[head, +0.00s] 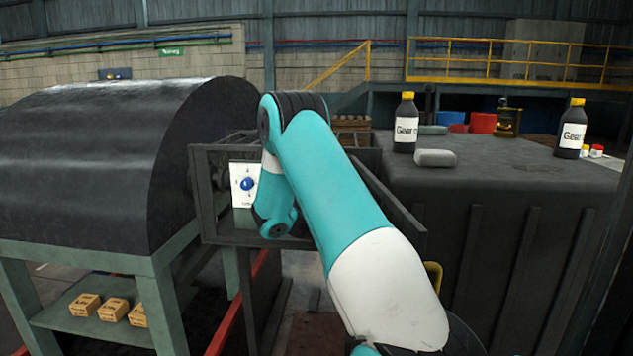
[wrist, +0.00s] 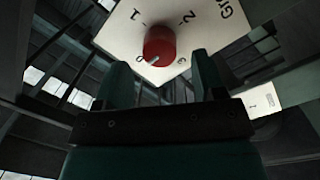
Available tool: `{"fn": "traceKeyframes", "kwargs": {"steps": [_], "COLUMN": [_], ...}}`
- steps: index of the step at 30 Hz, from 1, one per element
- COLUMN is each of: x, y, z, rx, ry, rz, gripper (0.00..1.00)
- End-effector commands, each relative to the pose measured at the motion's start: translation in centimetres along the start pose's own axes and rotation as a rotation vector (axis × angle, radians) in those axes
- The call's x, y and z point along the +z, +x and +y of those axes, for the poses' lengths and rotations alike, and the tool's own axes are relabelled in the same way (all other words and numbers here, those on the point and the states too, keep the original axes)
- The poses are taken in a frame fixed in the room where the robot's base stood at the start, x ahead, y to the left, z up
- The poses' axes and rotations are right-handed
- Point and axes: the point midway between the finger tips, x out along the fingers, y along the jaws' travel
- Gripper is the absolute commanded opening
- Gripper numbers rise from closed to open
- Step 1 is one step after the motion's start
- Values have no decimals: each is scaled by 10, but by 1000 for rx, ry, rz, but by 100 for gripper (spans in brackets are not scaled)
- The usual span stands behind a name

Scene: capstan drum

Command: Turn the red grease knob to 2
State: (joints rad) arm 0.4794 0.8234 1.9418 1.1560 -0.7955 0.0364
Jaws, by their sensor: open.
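The red grease knob (wrist: 159,42) sits on a white panel (wrist: 195,42) in the wrist view. Its white mark points down-left at the 0. The 1 and 2 stand above it, and a partly seen figure is at its lower right. My gripper (wrist: 162,64) is open, with one dark green finger on each side below the knob. The fingertips are close to the panel, with nothing held; I cannot tell whether they reach around the knob. In the head view my arm hides the red knob and my gripper.
A white panel with a blue knob (head: 247,184) shows left of my arm. A dark frame (head: 210,165) surrounds that area. The big black drum cover (head: 90,150) is at left. A dark cabinet (head: 480,185) with bottles is at right.

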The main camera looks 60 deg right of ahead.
Motion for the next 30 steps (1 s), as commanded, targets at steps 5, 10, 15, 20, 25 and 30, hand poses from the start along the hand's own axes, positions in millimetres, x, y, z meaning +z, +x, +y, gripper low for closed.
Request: {"fn": "traceKeyframes", "kwargs": {"steps": [5,10,15,20,25,30], "x": [0,0,0,0,0,1], "y": [17,21,21,21,20,20], "z": [1,0,0,0,-1,-2], "rx": [0,0,0,-1,-1,-2], "ry": [0,0,0,0,1,22], "rz": [-1,1,1,0,0,-1], "gripper": [64,64,64,27,14,14]}}
